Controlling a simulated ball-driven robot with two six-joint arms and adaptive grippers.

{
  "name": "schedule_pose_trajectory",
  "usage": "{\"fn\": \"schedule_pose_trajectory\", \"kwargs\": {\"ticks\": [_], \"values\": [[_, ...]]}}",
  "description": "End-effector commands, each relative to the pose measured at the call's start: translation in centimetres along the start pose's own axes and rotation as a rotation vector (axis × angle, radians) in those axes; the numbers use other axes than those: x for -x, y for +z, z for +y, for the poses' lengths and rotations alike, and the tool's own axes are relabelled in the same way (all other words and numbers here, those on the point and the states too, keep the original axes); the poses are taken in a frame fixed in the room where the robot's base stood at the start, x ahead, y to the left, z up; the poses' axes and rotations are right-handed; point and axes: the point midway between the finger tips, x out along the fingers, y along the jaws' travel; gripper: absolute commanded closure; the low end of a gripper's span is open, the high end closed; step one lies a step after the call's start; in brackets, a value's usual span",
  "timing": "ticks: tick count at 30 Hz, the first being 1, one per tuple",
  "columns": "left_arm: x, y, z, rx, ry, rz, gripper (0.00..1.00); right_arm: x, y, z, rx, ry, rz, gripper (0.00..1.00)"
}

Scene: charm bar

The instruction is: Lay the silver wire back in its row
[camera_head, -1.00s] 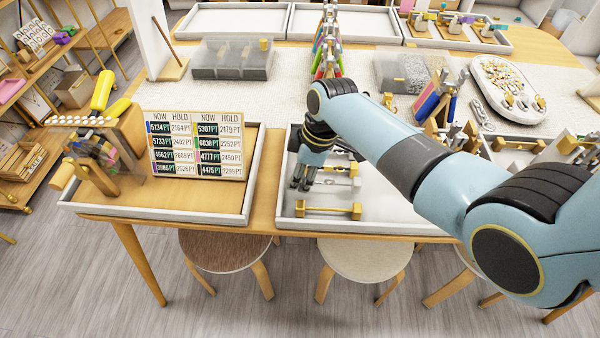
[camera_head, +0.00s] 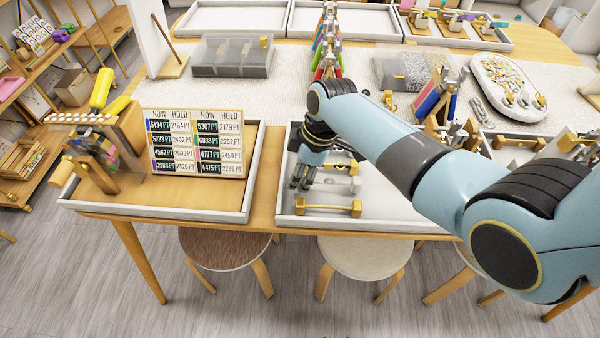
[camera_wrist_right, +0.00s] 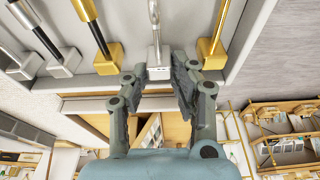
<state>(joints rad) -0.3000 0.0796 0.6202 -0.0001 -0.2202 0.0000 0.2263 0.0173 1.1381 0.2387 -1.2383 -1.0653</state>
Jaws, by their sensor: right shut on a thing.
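The silver wire (camera_wrist_right: 155,28) shows in the right wrist view with a pale silver end block (camera_wrist_right: 158,66). My right gripper (camera_wrist_right: 158,78) is shut on it at this block end, one finger on each side. In the head view the right gripper (camera_head: 303,182) is low in the white tray (camera_head: 283,206), at its left side. The silver wire's far end block (camera_head: 355,183) shows there, and the fingers hide its near end. Gold wires lie on both sides of it. The front gold wire (camera_head: 328,208) is apart from the fingers. My left gripper is not in view.
More wires with silver blocks (camera_wrist_right: 65,62) lie farther left in the wrist view. A sign board with numbers (camera_head: 195,145) stands in the wooden-floored tray on the left. Hanging coloured tools (camera_head: 327,45) and a clear box (camera_head: 232,58) stand behind. Stools are below the table edge.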

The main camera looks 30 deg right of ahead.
Motion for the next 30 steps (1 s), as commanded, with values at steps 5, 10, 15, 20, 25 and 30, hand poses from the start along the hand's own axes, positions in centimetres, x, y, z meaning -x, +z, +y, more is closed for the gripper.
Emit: {"fn": "schedule_pose_trajectory", "kwargs": {"ticks": [5, 10, 15, 20, 25, 30], "values": [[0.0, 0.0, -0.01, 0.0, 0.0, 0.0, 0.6, 0.01, -0.03, 0.02, 0.0, 0.0, 0.0, 1.0], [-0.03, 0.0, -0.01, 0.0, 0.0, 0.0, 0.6, -0.15, 0.01, 0.02, 0.0, 0.0, 0.0, 1.0], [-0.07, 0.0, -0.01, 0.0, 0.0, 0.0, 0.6, -0.38, 0.06, 0.04, 0.0, 0.0, 0.0, 1.0], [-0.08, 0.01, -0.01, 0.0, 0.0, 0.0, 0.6, -0.45, 0.08, 0.04, 0.0, 0.001, 0.001, 1.0], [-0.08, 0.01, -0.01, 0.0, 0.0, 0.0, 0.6, -0.45, 0.08, 0.04, 0.0, 0.001, 0.001, 1.0], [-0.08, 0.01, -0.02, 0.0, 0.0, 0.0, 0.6, -0.49, 0.09, 0.03, 0.0, 0.0, 0.0, 1.0]]}}
